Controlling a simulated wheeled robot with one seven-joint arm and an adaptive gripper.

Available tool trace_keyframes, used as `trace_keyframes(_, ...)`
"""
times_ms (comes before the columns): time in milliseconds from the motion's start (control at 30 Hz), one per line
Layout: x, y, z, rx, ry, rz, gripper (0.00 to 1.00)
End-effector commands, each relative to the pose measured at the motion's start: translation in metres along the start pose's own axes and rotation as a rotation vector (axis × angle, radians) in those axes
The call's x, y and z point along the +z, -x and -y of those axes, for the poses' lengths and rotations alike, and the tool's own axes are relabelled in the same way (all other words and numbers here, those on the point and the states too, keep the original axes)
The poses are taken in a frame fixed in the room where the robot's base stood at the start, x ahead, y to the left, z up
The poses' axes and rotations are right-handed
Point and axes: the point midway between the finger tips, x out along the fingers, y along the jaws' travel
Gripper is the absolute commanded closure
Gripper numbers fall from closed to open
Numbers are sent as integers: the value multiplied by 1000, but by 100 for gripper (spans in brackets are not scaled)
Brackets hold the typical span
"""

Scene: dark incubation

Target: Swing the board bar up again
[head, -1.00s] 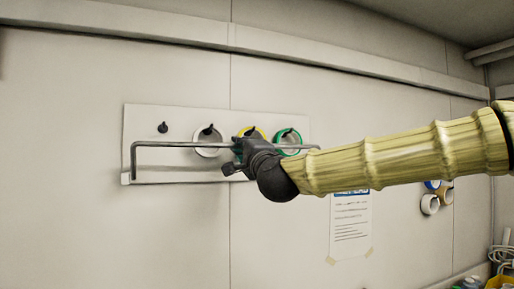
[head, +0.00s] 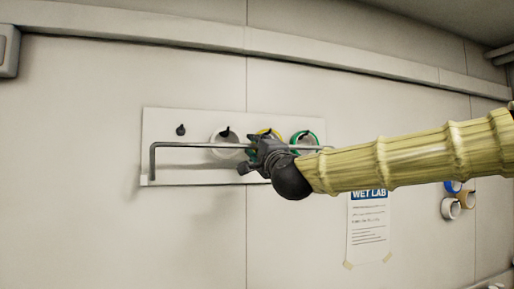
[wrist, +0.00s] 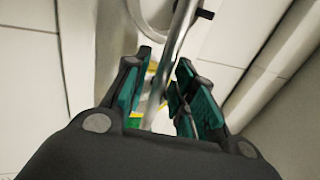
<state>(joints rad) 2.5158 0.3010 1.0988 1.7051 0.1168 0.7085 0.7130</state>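The board (head: 185,172) is a pale panel on the wall with a row of dark pegs. The board bar (head: 200,145) is a thin grey metal rod running level across the board, in front of the tape rolls, with its left end bent down to the lower edge. My gripper (head: 262,150) is at the bar, in front of the yellow roll. In the wrist view the bar (wrist: 178,45) passes between the two green-padded fingers (wrist: 165,88), which stand apart with gaps beside the bar. The bar's right part is partly hidden by my wrist.
A white roll (head: 218,150), a yellow roll (head: 270,132) and a green roll (head: 318,137) hang on pegs; the left peg (head: 181,130) is bare. A "WET LAB" sheet (head: 368,225) hangs below right. More rolls (head: 450,208) are farther right.

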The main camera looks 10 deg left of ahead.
Motion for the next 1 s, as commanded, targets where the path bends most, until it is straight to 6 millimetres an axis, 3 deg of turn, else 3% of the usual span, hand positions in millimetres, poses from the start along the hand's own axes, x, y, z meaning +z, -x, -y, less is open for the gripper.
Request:
trace_keyframes(467,-1,10,0,1,0,-1,67)
trace_keyframes(1000,0,101,0,0,0,0,67)
